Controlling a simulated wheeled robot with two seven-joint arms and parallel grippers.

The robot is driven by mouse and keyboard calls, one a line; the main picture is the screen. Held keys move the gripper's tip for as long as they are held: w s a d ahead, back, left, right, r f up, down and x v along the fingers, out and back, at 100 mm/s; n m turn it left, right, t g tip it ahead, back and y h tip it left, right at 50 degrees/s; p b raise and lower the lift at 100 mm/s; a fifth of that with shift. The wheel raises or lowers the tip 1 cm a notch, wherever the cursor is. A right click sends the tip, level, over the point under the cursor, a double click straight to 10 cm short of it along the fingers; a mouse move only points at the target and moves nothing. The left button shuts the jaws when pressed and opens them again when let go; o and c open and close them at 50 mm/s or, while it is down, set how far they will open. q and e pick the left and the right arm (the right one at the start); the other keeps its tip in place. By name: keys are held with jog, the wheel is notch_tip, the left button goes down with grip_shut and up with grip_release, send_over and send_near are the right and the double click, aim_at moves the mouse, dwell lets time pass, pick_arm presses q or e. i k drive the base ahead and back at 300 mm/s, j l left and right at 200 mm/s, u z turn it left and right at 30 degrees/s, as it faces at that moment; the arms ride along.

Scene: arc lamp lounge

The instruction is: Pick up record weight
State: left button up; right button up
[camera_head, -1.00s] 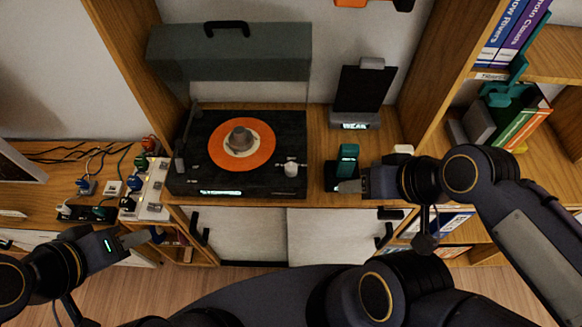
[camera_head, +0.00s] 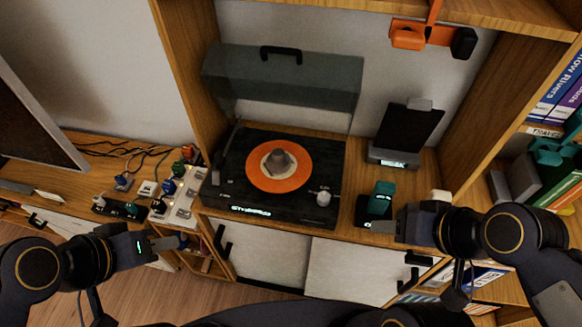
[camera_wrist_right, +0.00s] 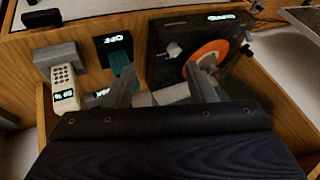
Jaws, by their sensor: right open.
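In the right wrist view the orange record (camera_wrist_right: 212,50) shows behind the fingers, and I cannot make out the weight clearly. My right gripper (camera_head: 388,226) is open and empty, right of the turntable and in front of a small green device. Its two fingers (camera_wrist_right: 162,92) stand apart in the wrist view. My left gripper (camera_head: 176,242) is at the lower left, away from the weight; its jaw state is unclear.
The turntable's lid (camera_head: 285,85) stands raised behind it. The green device (camera_head: 382,192) on a black base and a dark tablet-like stand (camera_head: 408,130) are to the right. A power strip (camera_head: 180,198) with plugs lies left. An orange headset (camera_head: 408,36) hangs above.

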aim_at(278, 162)
jog(key=i+j+z, duration=0.1)
jog(key=j, duration=0.4)
jog(key=i+j, duration=0.15)
jog(key=j, duration=0.3)
jog(key=i+j+z, duration=0.15)
jog(key=j, duration=0.85)
jog(key=i+z, duration=0.05)
